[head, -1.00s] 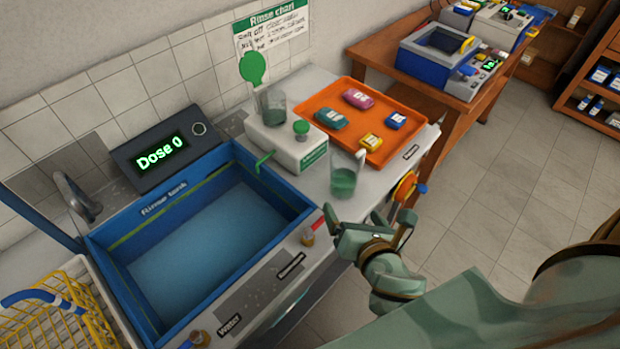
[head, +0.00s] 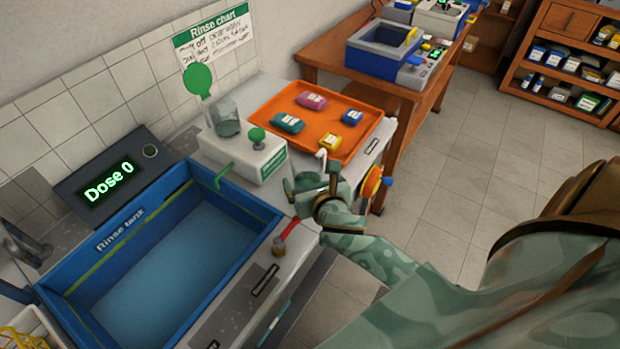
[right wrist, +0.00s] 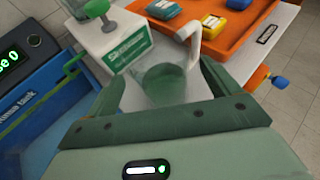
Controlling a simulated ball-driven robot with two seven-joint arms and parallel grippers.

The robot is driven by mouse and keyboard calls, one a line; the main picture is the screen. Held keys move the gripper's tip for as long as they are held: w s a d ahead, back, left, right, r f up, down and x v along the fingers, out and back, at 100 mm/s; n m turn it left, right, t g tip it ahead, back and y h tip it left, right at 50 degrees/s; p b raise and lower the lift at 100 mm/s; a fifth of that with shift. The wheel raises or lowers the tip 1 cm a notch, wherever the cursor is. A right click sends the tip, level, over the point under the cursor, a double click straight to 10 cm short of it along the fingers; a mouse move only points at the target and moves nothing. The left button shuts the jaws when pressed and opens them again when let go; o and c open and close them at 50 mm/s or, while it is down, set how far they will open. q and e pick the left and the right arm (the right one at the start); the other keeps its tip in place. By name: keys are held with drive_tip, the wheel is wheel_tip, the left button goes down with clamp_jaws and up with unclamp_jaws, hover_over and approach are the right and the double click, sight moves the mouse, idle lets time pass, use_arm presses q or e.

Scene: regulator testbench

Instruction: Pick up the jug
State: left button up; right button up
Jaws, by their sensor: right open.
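The jug (right wrist: 165,85) is clear with green liquid low inside and a pale handle at its far side. In the right wrist view it stands upright on the grey counter, between the fingers of my right gripper (right wrist: 160,76). The fingers are open, one on each side; I cannot tell whether they touch it. In the head view my right gripper (head: 316,186) covers most of the jug, and its handle (head: 321,155) shows above the hand. My left gripper is not in view.
An orange tray (head: 345,150) with several coloured packs lies behind. The blue rinse tank (head: 110,232) is at left.

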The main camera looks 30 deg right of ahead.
sight(304, 168)
drive_tip(key=x, duration=0.3)
drive_tip(key=shift+w+d+f+b, duration=0.1)
drive_tip(key=shift+w+f+b, duration=0.15)
drive_tip(key=shift+b, duration=0.15)
drive_tip(key=shift+s+r, duration=0.1)
drive_tip(key=c, duration=1.2)
drive_tip(key=shift+c, duration=0.2)
drive_tip(key=shift+r, duration=0.2)
drive_tip(key=shift+r+p, duration=0.7)
drive_tip(key=shift+r, duration=0.15)
drive_tip(key=s+a+r+p, duration=0.4)
drive_tip(key=s+r+p, duration=0.1)
drive_tip(key=s+r, duration=0.6)
drive_tip(key=shift+s, duration=1.2)
